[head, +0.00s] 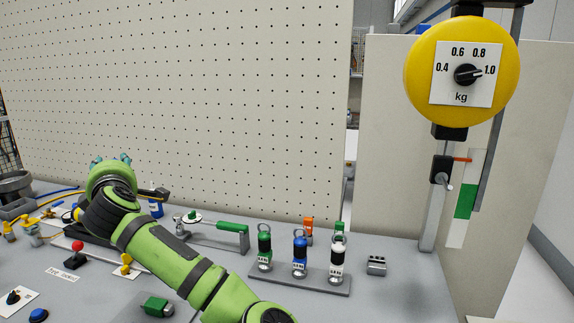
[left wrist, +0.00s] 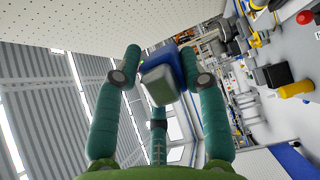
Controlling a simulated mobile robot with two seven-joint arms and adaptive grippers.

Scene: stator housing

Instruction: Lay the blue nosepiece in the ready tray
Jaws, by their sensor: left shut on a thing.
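My left gripper (head: 111,160) is raised over the back left of the bench in the head view, its teal fingertips just showing behind the green wrist. In the head view the nosepiece is hidden behind my wrist. I cannot pick out the ready tray for certain. My right gripper is in neither view.
A green and grey block (head: 156,306) lies at the front left. A rack (head: 300,281) holds green, blue and white banded tools at centre right. A yellow kg dial (head: 463,72) stands right. A pegboard (head: 190,100) closes the back.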

